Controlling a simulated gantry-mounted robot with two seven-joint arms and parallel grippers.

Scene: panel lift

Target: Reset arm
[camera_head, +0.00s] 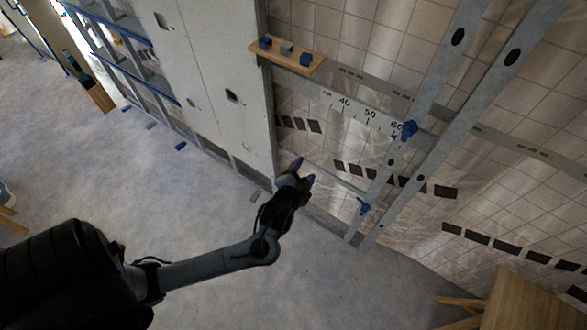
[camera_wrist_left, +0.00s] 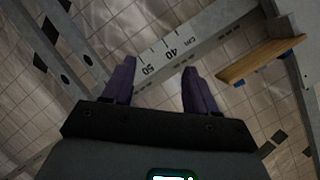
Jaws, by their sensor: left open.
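My left gripper (camera_head: 304,172) is open and empty in the head view, held in the air in front of the open wall frame, its arm reaching in from the lower left. In the left wrist view the purple fingers of the left gripper (camera_wrist_left: 158,84) are spread apart with nothing between them. The marked rail with a cm scale (camera_head: 355,110) runs across the frame beyond it; the rail (camera_wrist_left: 195,38) also shows past the fingertips in the wrist view. My right gripper is not in view.
A white wall panel (camera_head: 205,75) stands left of the opening. A wooden ledge (camera_head: 288,55) with small blocks is above the rail. Blue clamps (camera_head: 409,130) sit on metal studs (camera_head: 440,125). A wooden stool (camera_head: 505,300) is at lower right. The grey floor (camera_head: 130,190) is largely clear.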

